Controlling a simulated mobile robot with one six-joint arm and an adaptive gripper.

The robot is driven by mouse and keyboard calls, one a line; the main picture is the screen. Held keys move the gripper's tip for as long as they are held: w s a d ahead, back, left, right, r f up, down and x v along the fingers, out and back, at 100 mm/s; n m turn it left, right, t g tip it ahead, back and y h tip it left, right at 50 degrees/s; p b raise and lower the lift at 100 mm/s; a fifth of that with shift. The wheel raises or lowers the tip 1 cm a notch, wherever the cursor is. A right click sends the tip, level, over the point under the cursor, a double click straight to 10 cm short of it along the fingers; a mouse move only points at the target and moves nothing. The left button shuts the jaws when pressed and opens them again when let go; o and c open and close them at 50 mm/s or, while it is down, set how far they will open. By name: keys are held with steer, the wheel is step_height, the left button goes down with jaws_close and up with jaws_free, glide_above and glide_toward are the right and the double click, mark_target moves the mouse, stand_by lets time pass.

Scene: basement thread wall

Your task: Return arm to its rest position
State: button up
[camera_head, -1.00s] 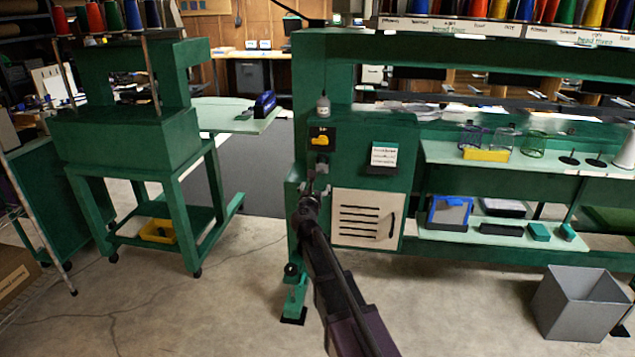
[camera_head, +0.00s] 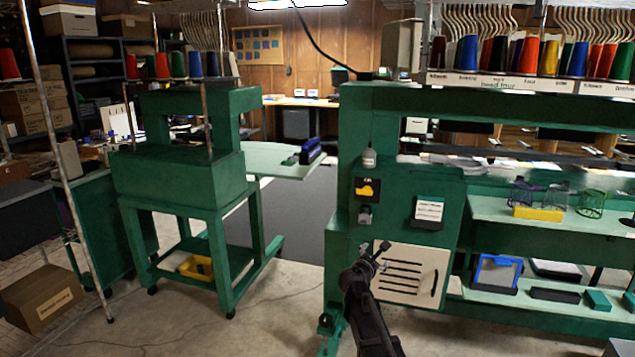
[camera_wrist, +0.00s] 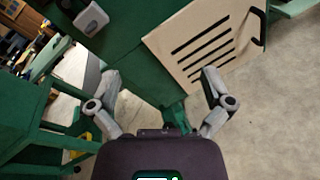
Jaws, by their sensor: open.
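My gripper (camera_head: 374,251) is in front of the lower part of the large green machine frame (camera_head: 395,120) in the head view, at the left edge of its slotted beige panel (camera_head: 412,273). In the wrist view my gripper (camera_wrist: 160,90) shows its two grey fingers spread wide with nothing between them. The beige panel (camera_wrist: 205,40) lies beyond the right finger there. My arm reaches up from the bottom edge of the head view.
A smaller green machine on a wheeled stand (camera_head: 180,165) is at left. A yellow switch (camera_head: 367,188) sits above the panel. Shelves at right hold a yellow tray (camera_head: 538,213) and a blue-framed box (camera_head: 497,273). A cardboard box (camera_head: 42,298) stands at lower left.

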steer(key=s+d+f+m+g+y, duration=0.1)
steer(key=s+d+f+m+g, duration=0.1)
steer(key=s+f+m+g, duration=0.4)
steer(key=s+d+f+m+g, duration=0.2)
steer(key=s+d+f+m, duration=0.15)
steer(key=s+m, duration=0.55)
steer(key=s+a+f+m+g+y, duration=0.3)
steer(key=s+a+m+y, duration=0.15)
steer(key=s, duration=0.35)
steer(key=s+a+f+m+g+y, duration=0.2)
steer(key=s+a+m+g+y, duration=0.1)
steer(key=s+m, duration=0.3)
step_height(320, 180, up, 22)
steer(key=p, duration=2.3)
steer(key=shift+s+d+r+n, duration=0.15)
steer(key=shift+s+d+n, duration=0.1)
steer(key=shift+s+n, duration=0.2)
steer(key=shift+h, duration=0.25)
